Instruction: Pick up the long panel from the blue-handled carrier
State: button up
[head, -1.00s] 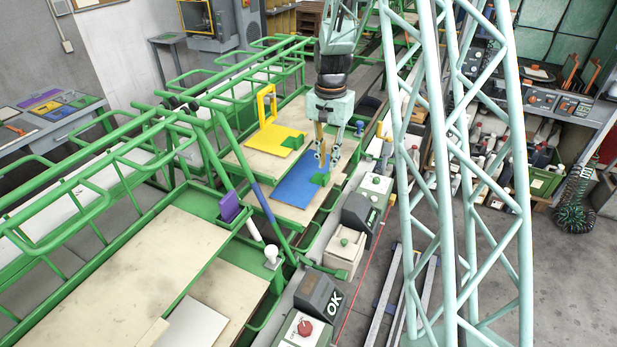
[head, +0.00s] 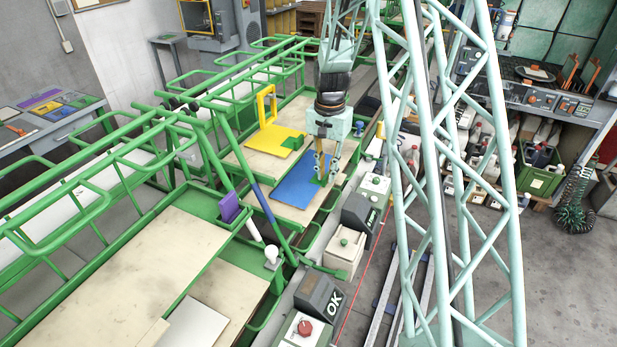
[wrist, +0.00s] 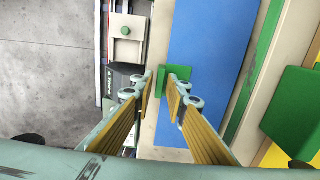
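A long blue panel (head: 301,185) lies flat on a pale board in the green frame; it also shows in the wrist view (wrist: 210,60). A small green block (wrist: 176,90) sits at its near edge. My gripper (head: 322,180) points down over that block. In the wrist view my gripper (wrist: 160,78) has its two fingers apart, with the green block between and behind the tips. I cannot tell whether the fingers touch it. A blue band (head: 263,203) wraps a slanted bar of the green carrier (head: 213,160).
A yellow panel (head: 262,142) with an upright yellow handle and green block lies beyond the blue one. Control boxes (head: 343,250) line the right side. Green rails (head: 205,90) stand to the left. Grey floor (head: 510,275) is open at the right.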

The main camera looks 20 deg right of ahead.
jog(key=shift+f, duration=0.35)
jog(key=shift+c, duration=0.9)
grip_shut()
jog(key=shift+r, duration=0.15)
jog(key=shift+r, duration=1.7)
jog(key=s+a+r+b, duration=0.1)
jog(key=s+a, duration=0.1)
jog(key=s, duration=1.3)
jog(key=shift+s+a+r, duration=0.15)
jog(key=shift+s+a, duration=0.2)
jog(key=shift+a, duration=0.05)
